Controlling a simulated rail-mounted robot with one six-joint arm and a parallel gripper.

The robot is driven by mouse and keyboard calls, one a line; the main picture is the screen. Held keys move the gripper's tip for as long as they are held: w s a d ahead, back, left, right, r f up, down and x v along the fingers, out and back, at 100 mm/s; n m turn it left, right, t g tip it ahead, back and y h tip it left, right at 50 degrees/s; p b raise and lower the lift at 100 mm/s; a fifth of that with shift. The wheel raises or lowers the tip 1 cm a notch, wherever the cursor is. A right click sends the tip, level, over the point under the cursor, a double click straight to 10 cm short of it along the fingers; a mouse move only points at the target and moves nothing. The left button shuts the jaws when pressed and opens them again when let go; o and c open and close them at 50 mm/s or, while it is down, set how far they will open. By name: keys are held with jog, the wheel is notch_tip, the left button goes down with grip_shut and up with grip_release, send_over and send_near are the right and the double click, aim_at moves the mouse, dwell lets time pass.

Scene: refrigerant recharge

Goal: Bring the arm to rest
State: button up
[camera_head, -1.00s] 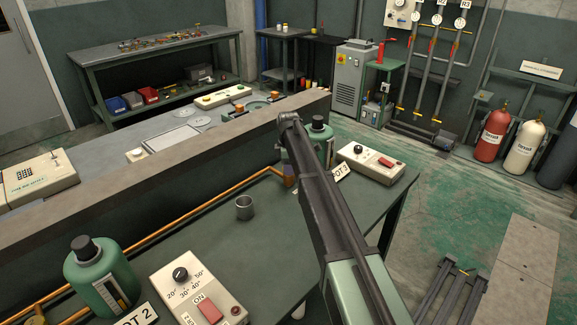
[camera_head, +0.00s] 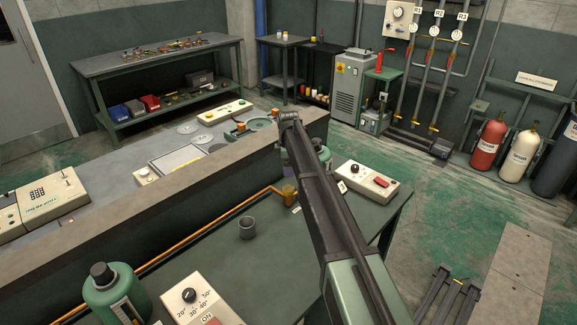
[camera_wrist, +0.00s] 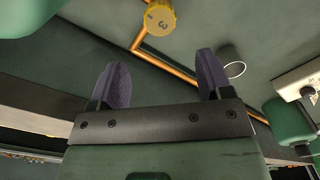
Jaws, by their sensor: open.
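My gripper (camera_wrist: 158,62) shows in the wrist view with its two purple fingers spread wide and nothing between them. In the head view my arm reaches up from the lower right, and the gripper is hidden or hard to make out behind it. A yellow knob marked 3 (camera_wrist: 160,18) sits on the copper pipe beyond the fingertips, apart from them. It also shows in the head view (camera_head: 289,189), just left of my arm.
A grey cup (camera_head: 247,228) stands on the green bench. A green bottle (camera_head: 114,293) and a dial box (camera_head: 201,303) are at front left. Another dial box (camera_head: 367,183) is right of my arm. A ledge (camera_head: 130,222) runs behind the copper pipe.

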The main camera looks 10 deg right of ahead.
jog(key=shift+r, duration=0.4)
jog(key=s+m, duration=1.6)
jog(key=s, duration=2.4)
jog(key=shift+s, duration=0.2)
